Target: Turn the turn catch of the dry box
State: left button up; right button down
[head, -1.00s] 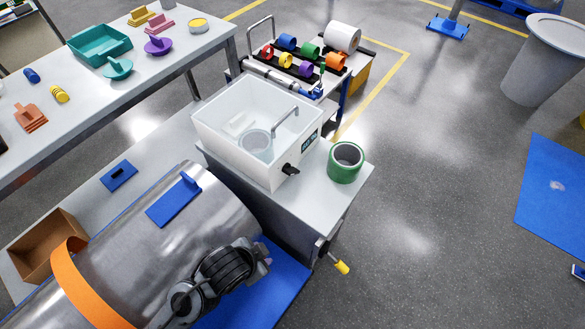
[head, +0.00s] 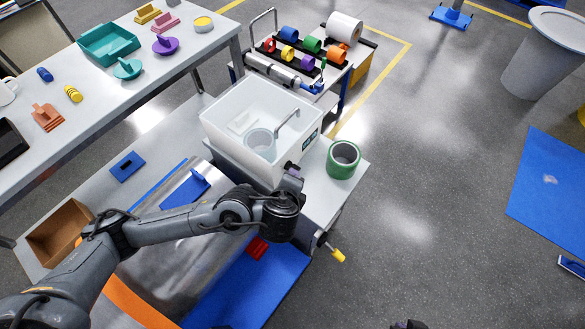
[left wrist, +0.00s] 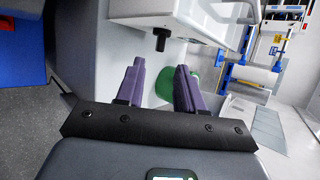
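The dry box (head: 232,146) is a white, open-topped box on the grey bench. Its small black turn catch (head: 291,166) sticks out low on the near right wall. In the left wrist view the catch (left wrist: 161,39) hangs under the edge of the box (left wrist: 150,9), ahead of the fingers. My left gripper (head: 293,181) is just in front of the catch in the head view, partly hidden by my wrist. In the left wrist view my left gripper's purple fingers (left wrist: 158,78) are apart with nothing between them. The catch is beyond the fingertips, and I see no contact.
A green roll (head: 343,159) stands right of the box, close to my left gripper. A yellow-handled crank (head: 338,255) juts from the bench's front. A metal cylinder (head: 180,255) and blue mat (head: 270,290) lie below my left arm. A cart with colored rolls (head: 310,44) is behind.

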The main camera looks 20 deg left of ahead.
pick_arm(q)
jog(key=b+x, duration=0.3)
jog(key=x, duration=0.6)
jog(key=shift+w+f+b, duration=0.15)
jog(key=shift+w+b, duration=0.1)
jog(key=shift+b, duration=0.1)
jog(key=shift+c, duration=0.3)
grip_shut()
